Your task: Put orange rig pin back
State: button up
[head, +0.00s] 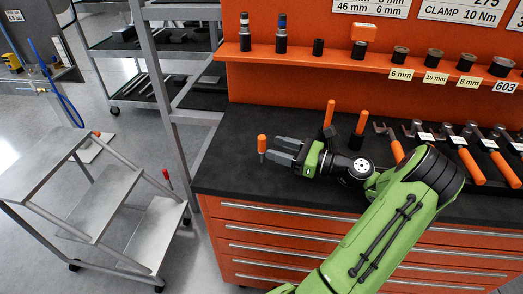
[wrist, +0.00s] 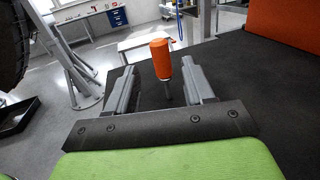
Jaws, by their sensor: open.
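The orange rig pin (head: 262,143) has an orange handle and a thin dark shank. It stands upright at the left end of the black bench top (head: 240,172). My gripper (head: 277,150) is open, its two grey fingers pointing left at the pin. In the wrist view the pin (wrist: 161,62) shows between and just beyond the tips of my open gripper (wrist: 165,78). I cannot tell whether the fingers touch it. Whether the pin's lower tip rests on the bench is not clear.
Orange-handled tools (head: 468,165) lie along the bench to the right. An orange shelf (head: 340,60) with sockets runs above the back. A grey rack post (head: 160,90) and a step stand (head: 100,195) are to the left. The bench front by the drawers is clear.

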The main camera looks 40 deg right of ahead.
aim_at(262, 144)
jog(key=b+x, duration=0.2)
jog(key=x, duration=0.3)
jog(key=shift+w+f, duration=0.15)
jog(key=shift+w, duration=0.25)
grip_shut()
